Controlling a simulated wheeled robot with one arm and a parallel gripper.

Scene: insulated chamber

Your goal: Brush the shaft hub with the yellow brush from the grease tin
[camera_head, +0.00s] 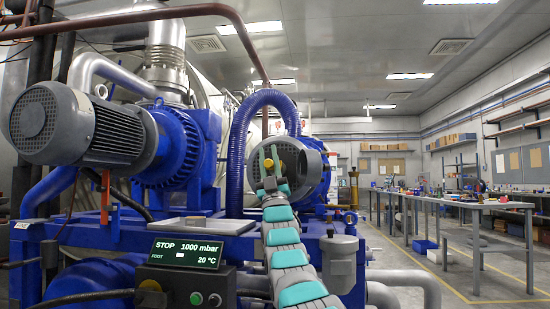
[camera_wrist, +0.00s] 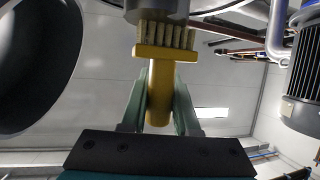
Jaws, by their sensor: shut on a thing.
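My gripper (camera_head: 269,160) is raised in front of the round grey opening of the blue machine housing (camera_head: 313,170) in the head view. In the wrist view my gripper (camera_wrist: 160,88) is shut on the handle of the yellow brush (camera_wrist: 165,53). The brush stands upright in that view, with pale bristles at its top end. The bristle tips meet or nearly meet the underside of a grey cylinder (camera_wrist: 157,10), which looks like the shaft hub; I cannot tell if they touch. In the head view my gripper hides most of this spot. I cannot make out the grease tin.
A large dark round part (camera_wrist: 35,65) lies close on the left in the wrist view. A blue ribbed hose (camera_head: 237,150) arches beside my gripper. A grey motor (camera_head: 75,122) is at left. Long workbenches (camera_head: 465,203) stand at right, with open floor before them.

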